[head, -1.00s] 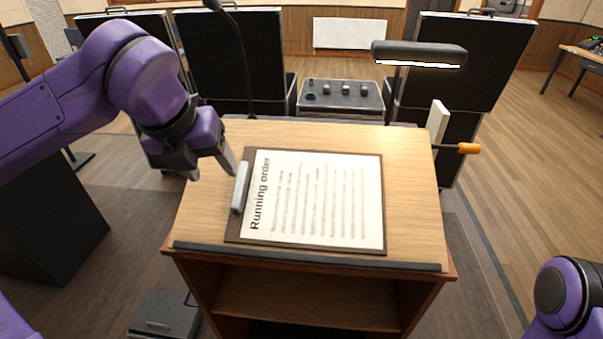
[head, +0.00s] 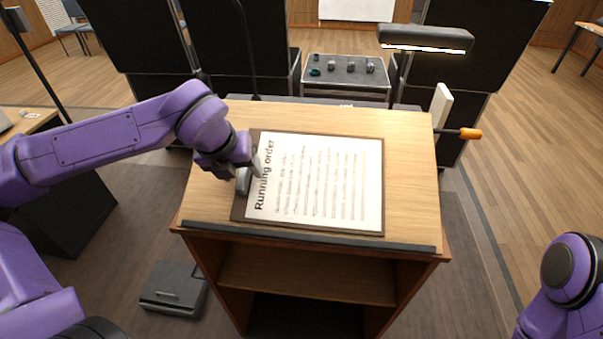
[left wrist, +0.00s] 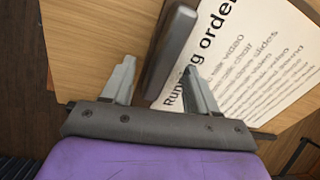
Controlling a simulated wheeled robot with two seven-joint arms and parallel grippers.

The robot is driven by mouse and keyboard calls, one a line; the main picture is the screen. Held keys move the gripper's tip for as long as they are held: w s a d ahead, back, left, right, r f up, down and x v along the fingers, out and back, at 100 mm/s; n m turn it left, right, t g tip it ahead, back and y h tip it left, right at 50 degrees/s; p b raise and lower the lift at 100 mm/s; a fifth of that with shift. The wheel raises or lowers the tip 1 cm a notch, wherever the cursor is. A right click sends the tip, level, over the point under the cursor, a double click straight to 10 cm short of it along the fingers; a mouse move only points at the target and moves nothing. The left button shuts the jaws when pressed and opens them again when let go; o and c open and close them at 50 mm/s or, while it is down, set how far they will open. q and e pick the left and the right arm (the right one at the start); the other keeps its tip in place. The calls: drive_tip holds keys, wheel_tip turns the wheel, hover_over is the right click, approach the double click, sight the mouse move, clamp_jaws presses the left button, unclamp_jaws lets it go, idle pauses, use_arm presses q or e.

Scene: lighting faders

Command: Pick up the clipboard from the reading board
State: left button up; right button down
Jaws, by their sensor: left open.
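The clipboard (head: 315,182) lies on the sloped wooden reading board (head: 411,180), its dark backing showing around a white "Running order" sheet. Its grey clip (head: 243,181) is on the left edge, partly hidden by my left gripper (head: 248,176). In the left wrist view the grey clip (left wrist: 171,50) stands just beyond and between the two open fingertips of my left gripper (left wrist: 155,80). The right fingertip is over or beside the sheet (left wrist: 240,55); the left one is over bare wood. I cannot tell whether either finger touches anything. My right gripper is out of view.
A dark ledge (head: 305,238) runs along the board's lower edge. A lamp (head: 426,39) overhangs the upper right, and an orange-tipped handle (head: 470,134) sticks out at the right side. A control box with knobs (head: 345,72) stands behind. The board's right side is clear.

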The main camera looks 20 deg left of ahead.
use_arm(q)
clamp_jaws()
drive_tip(key=shift+r, duration=0.1)
